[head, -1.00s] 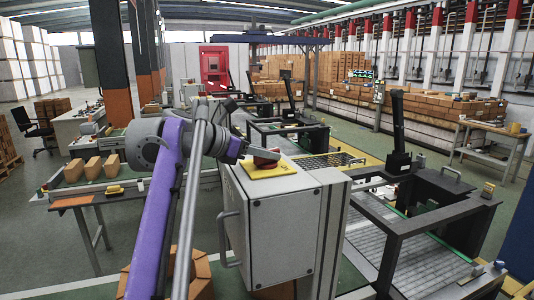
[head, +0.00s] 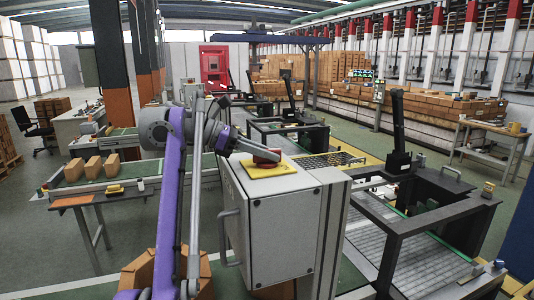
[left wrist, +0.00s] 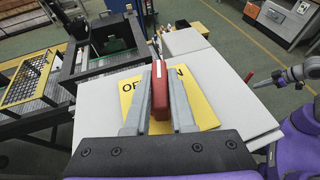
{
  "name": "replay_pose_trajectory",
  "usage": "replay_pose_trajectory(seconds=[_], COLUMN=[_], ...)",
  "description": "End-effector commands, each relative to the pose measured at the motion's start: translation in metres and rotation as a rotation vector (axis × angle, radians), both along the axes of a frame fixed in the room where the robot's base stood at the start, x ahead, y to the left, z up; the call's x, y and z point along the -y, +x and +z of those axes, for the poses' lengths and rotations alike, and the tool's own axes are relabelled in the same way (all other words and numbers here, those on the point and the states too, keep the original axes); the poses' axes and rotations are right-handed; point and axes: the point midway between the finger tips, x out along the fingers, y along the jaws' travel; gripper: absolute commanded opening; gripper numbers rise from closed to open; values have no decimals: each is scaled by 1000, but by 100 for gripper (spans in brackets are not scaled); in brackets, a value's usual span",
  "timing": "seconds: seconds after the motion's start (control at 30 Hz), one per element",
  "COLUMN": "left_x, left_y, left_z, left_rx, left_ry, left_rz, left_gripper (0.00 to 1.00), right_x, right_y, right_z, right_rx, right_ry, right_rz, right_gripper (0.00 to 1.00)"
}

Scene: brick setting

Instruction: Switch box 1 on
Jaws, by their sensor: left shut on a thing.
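A light grey switch box (head: 283,232) stands in front of me in the head view. On its top is a yellow plate (head: 247,170) with a red switch handle (head: 266,156). In the left wrist view the plate (left wrist: 200,108) shows part of "OFF" left of the handle and an "N" to its right. My left gripper (head: 254,152) reaches in from the left over the box top. Its two grey fingers (left wrist: 160,92) are on either side of the red handle (left wrist: 160,88), shut on it. No box number is readable. My right gripper is not in view.
A grey handle (head: 229,238) sticks out from the box's left side. A conveyor (head: 115,186) with several bricks runs behind on the left. A black frame (head: 425,215) over a conveyor stands close on the right.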

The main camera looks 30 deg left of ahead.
Motion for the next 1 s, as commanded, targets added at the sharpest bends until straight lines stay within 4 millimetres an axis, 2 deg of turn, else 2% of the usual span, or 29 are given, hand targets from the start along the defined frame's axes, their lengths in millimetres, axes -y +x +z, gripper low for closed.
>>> replay_pose_trajectory(seconds=[0.57, 0.6, 0.73, 1.0], left_x=[0, 0, 0, 0], left_y=[0, 0, 0, 0], left_z=[-1, -1, -1, 0], left_rx=[-3, -2, -2, -1], left_ry=[2, 2, 1, 0], left_rz=[-16, -15, -15, -15], left_gripper=[0, 28, 51, 52], right_x=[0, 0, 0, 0], right_y=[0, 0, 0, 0], right_z=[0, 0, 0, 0], right_rx=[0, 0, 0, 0], right_ry=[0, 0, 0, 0], right_rz=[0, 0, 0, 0], right_gripper=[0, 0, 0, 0])
